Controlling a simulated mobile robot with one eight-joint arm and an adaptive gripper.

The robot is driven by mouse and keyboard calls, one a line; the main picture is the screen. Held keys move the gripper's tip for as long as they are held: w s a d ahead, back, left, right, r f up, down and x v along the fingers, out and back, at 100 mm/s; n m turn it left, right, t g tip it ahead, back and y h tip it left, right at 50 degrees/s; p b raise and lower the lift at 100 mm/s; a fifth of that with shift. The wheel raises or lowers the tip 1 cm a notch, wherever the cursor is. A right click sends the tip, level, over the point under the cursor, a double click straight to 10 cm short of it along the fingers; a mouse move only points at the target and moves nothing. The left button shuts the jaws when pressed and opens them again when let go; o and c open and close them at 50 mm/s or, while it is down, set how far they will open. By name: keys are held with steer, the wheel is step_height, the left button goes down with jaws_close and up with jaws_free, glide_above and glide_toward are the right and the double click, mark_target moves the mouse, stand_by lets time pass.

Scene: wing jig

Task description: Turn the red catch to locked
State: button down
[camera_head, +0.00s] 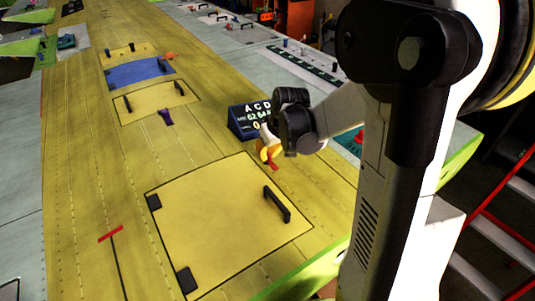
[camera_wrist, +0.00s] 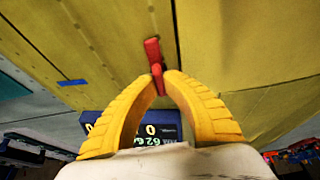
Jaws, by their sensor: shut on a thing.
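The red catch (camera_wrist: 152,52) is a small flat bar on the yellow wing skin, close to a panel seam. In the wrist view its upper end stands clear of my fingers and its lower end is between my fingertips. My gripper (camera_wrist: 159,82) has two curved yellow fingers, shut on the catch's lower end. In the head view the catch (camera_head: 272,165) shows just below my gripper (camera_head: 266,153), near the top corner of the large hatch. My wrist and fingers partly hide it there, and no locked mark can be made out.
A blue box with a lit display (camera_head: 240,124) stands close beside my gripper. The large yellow hatch (camera_head: 225,225) has a black handle (camera_head: 277,204). A purple part (camera_head: 166,117) stands farther up the wing. A red ladder (camera_head: 500,215) is at the right.

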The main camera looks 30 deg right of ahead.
steer(key=m+h, duration=0.1)
steer(key=m, duration=0.1)
steer(key=m+b, duration=0.1)
steer(key=m, duration=0.2)
steer(key=shift+a+h, duration=0.1)
steer(key=shift+h, duration=0.3)
steer(key=m, duration=0.2)
steer(key=m+g+h+b, duration=0.1)
steer(key=m, duration=0.1)
steer(key=shift+g, duration=0.3)
steer(key=m+g+h, duration=0.1)
steer(key=m, duration=0.3)
steer(key=shift+w+m+b, duration=0.1)
steer(key=shift+m+b, duration=0.2)
steer(key=shift+m, duration=0.1)
steer(key=shift+m+g+h, duration=0.3)
steer(key=shift+m+g, duration=0.6)
steer(key=shift+m, duration=1)
steer(key=c, duration=1.5)
jaws_free()
